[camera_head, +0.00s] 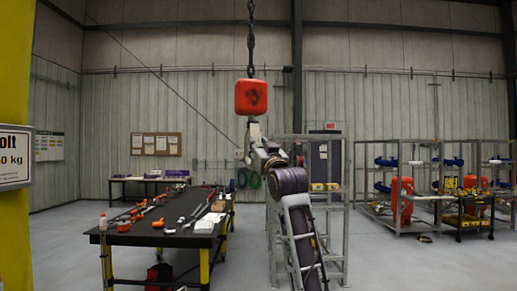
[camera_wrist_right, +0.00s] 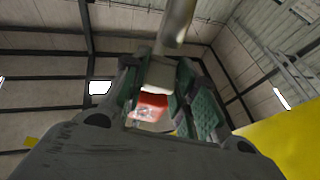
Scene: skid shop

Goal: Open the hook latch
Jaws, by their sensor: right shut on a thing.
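A red hook block (camera_head: 251,97) hangs from a dark chain in the head view. My right gripper (camera_head: 253,130) is raised just under it and hides most of the hook. In the right wrist view my right gripper (camera_wrist_right: 160,90) has its green-padded fingers closed about a pale grey piece of the hook (camera_wrist_right: 159,74). A red surface (camera_wrist_right: 150,106) shows between the fingers. A blurred metal bar (camera_wrist_right: 176,20) crosses the top of that view. I cannot tell the latch from the rest of the hook. My left gripper is not in view.
A black workbench (camera_head: 155,236) with tools and orange parts stands at the lower left. A grey metal frame (camera_head: 335,205) stands behind my right arm. Racks (camera_head: 405,190) with red and blue items line the right. The air around the hook block looks clear.

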